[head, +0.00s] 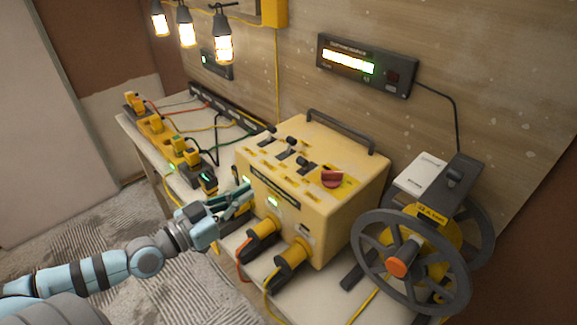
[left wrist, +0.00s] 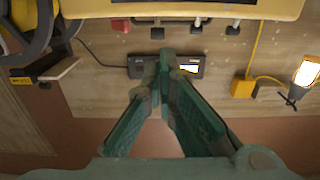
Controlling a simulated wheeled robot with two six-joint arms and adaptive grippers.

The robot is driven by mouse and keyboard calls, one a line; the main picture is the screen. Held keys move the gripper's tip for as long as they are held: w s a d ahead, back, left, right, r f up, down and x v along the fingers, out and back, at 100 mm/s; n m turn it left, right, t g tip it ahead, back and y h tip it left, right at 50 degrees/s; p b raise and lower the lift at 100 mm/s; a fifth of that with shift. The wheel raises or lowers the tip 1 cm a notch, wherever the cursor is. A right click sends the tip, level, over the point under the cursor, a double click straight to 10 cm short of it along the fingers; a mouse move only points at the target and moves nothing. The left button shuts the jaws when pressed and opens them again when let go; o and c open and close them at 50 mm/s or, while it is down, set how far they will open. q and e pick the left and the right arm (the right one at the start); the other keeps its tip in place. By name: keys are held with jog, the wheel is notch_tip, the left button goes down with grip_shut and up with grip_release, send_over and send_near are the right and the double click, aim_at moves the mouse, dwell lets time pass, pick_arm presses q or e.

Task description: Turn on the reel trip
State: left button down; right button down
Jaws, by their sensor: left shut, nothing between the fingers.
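The cable reel (head: 418,262) stands at the right end of the bench, with grey spoked wheels, a yellow drum and an orange hub. A dark bracket above it carries a small black switch (head: 455,177), which looks like the trip; I cannot tell its position. My left gripper (head: 248,191) is shut and empty in front of the yellow box's left side, well left of the reel. In the left wrist view, the shut fingers (left wrist: 165,62) point toward the wall and part of the reel (left wrist: 28,35) shows at upper left. My right gripper is not in view.
A lit wall display (head: 365,66) hangs above. Power strips (head: 155,128) and cables fill the bench's left. Lit lamps (head: 222,46) hang upper left.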

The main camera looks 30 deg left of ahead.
pick_arm(q)
jog(key=b, duration=0.8)
send_near(297, 162)
jog(key=w+d+f, duration=0.1)
jog(key=w, duration=0.2)
jog(key=b+x, duration=0.2)
jog(key=x, duration=0.1)
jog(key=shift+w+d+r, duration=0.15)
jog(key=shift+d+r, duration=0.05)
jog(key=shift+r, duration=0.05)
jog(key=shift+w+d+r, duration=0.15)
jog(key=shift+w, duration=0.1)
jog(key=shift+s, duration=0.1)
